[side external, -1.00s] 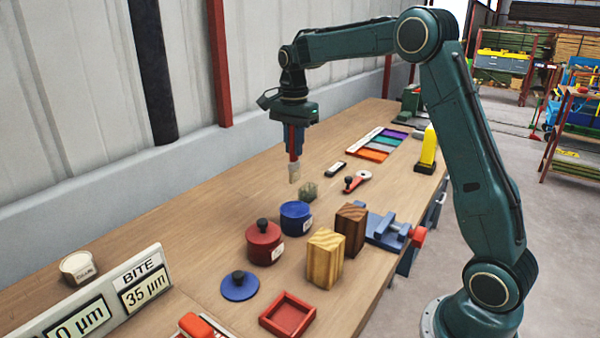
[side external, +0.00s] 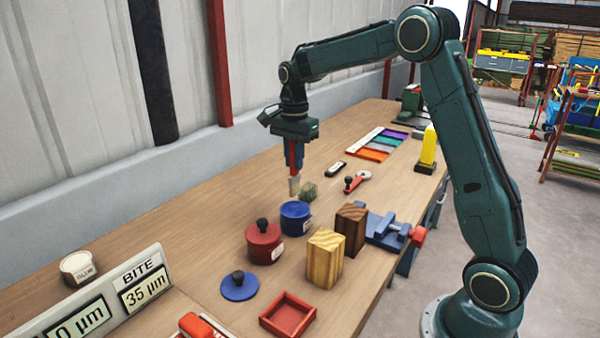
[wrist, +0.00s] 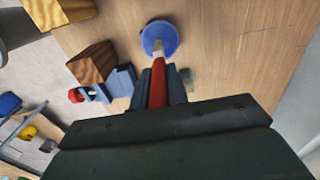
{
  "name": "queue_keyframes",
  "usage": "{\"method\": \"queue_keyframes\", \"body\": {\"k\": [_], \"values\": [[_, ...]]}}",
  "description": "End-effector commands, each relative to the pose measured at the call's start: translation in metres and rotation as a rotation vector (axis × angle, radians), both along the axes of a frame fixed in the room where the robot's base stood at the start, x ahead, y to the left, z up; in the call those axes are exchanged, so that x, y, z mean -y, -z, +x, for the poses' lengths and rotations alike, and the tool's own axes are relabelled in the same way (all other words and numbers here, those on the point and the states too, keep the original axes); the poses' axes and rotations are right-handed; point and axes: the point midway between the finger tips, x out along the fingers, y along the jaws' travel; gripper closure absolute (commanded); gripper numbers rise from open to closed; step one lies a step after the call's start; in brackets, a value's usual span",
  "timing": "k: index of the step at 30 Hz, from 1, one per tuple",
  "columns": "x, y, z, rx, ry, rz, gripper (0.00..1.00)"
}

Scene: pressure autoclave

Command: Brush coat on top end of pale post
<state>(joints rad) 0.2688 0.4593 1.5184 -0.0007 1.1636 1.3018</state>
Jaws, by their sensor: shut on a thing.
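My gripper (side external: 294,160) is shut on the red handle of a brush (side external: 293,154), which hangs upright with its pale bristles (side external: 294,186) down. The handle (wrist: 177,85) and bristle end also show in the wrist view, in front of the blue pot (wrist: 160,36). In the side view the bristles are just above and behind the rim of the open blue pot (side external: 295,217); I cannot tell whether they touch it. The pale post (side external: 325,258) stands upright in front of the dark post (side external: 350,229), apart from the brush.
A lidded red pot (side external: 264,243) stands beside the blue pot. A blue lid (side external: 239,287) and red tray (side external: 270,321) lie in front. A blue vise (side external: 386,231) is right of the posts. A small greenish clear block (side external: 309,192) sits close to the bristles.

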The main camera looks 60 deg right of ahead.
Motion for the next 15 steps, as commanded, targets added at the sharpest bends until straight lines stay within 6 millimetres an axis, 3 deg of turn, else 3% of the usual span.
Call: {"method": "queue_keyframes", "body": {"k": [15], "values": [[0.0, 0.033, 0.0, -0.001, 0.0, 0.0, 1.0]]}}
